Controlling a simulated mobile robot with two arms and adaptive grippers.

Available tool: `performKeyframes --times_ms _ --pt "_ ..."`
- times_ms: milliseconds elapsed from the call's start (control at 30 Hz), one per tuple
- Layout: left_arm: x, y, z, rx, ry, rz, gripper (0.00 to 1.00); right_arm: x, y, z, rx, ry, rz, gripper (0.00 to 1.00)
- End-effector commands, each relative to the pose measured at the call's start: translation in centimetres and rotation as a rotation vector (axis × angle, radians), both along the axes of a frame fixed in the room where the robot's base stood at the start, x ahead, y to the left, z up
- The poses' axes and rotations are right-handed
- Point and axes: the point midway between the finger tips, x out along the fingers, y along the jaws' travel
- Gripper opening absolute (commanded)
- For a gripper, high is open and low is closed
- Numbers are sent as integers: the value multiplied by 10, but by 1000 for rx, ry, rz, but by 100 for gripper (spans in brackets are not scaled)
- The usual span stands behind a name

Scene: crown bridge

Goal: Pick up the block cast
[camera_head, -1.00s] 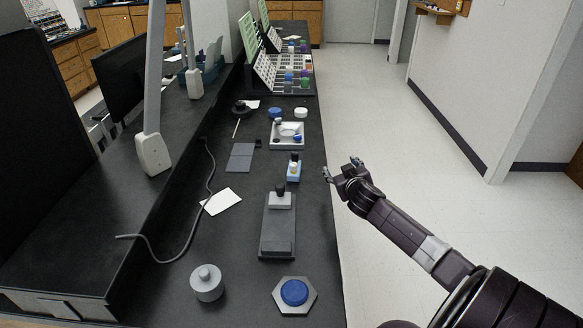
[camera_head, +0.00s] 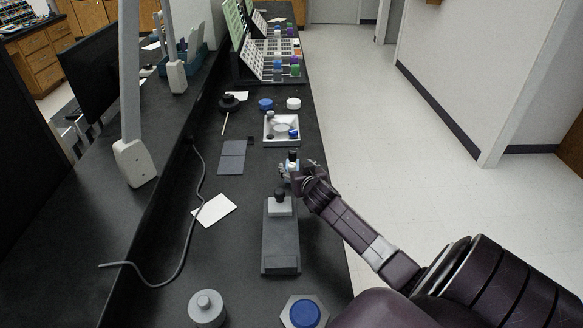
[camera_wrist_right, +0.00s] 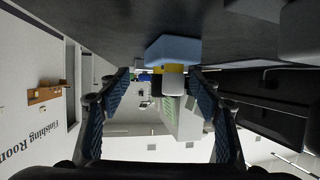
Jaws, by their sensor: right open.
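A small block piece with a light blue base and black top (camera_head: 293,155) stands on the bench. It may be the block cast, but I cannot tell for certain. My right gripper (camera_head: 297,171) is open at this piece and partly hides it in the head view. In the right wrist view, the light blue base (camera_wrist_right: 173,49) with a yellow part and a dark part shows beyond and between the two spread fingers (camera_wrist_right: 160,83); I cannot tell whether they touch it. My left gripper is out of view.
Close in front stands a grey block with a dark knob (camera_head: 280,206) on a long dark plate (camera_head: 281,248). A white tray (camera_head: 269,138) lies behind. A grey lidded pot (camera_head: 206,308) and a blue disc on a hexagonal base (camera_head: 304,313) stand near the front.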

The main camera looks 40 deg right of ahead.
Motion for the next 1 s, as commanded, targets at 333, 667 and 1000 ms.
performKeyframes --times_ms 333,667,1000 --pt "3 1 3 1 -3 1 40 28 -18 -8 -2 1 -1 58" --pt "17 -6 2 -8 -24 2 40 44 -26 -16 -1 0 0 58" --pt "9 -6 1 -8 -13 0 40 43 -25 -16 -1 0 0 41"
